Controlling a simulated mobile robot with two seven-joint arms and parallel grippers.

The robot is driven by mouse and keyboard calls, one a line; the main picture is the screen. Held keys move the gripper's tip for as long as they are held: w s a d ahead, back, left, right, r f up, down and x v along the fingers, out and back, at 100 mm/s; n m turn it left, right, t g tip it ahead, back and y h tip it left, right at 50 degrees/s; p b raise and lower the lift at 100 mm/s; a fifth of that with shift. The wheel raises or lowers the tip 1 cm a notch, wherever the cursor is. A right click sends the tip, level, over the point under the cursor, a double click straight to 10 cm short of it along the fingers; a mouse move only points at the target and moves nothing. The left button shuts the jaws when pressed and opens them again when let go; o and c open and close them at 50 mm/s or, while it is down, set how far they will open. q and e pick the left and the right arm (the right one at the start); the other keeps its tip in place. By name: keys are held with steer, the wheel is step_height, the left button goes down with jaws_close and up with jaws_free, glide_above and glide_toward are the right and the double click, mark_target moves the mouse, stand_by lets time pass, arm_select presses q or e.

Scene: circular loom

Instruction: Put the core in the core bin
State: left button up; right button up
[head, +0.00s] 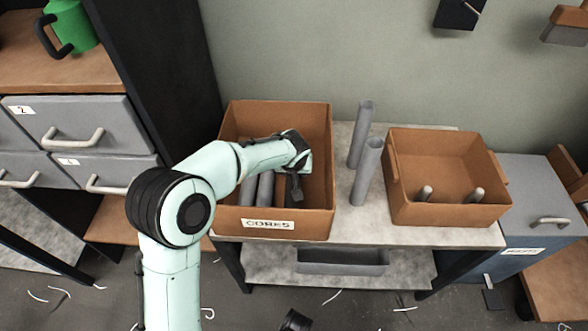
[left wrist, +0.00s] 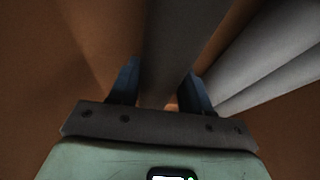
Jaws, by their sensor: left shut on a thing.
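The core bin (head: 318,222) is an open brown box with a "CORES" label, standing on the left part of the grey table. Grey cores (head: 265,189) lie inside it, left of my gripper; they also show at the right of the left wrist view (left wrist: 262,55). My left gripper (head: 296,190) is down inside the bin, in its right half. In the left wrist view its two blue fingers (left wrist: 160,92) are shut on a dark grey core (left wrist: 182,40). In the head view the held core is mostly hidden by the gripper. My right gripper is not in view.
Two grey tubes stand upright on the table (head: 345,222) right of the bin, a rear one (head: 360,135) and a front one (head: 367,172). A second brown box (head: 450,215) with two short grey pieces stands further right. Grey drawers (head: 75,125) are at the left.

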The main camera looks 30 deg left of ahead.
arm_select(q)
steer(key=o, duration=1.2)
steer(key=shift+o, duration=0.2)
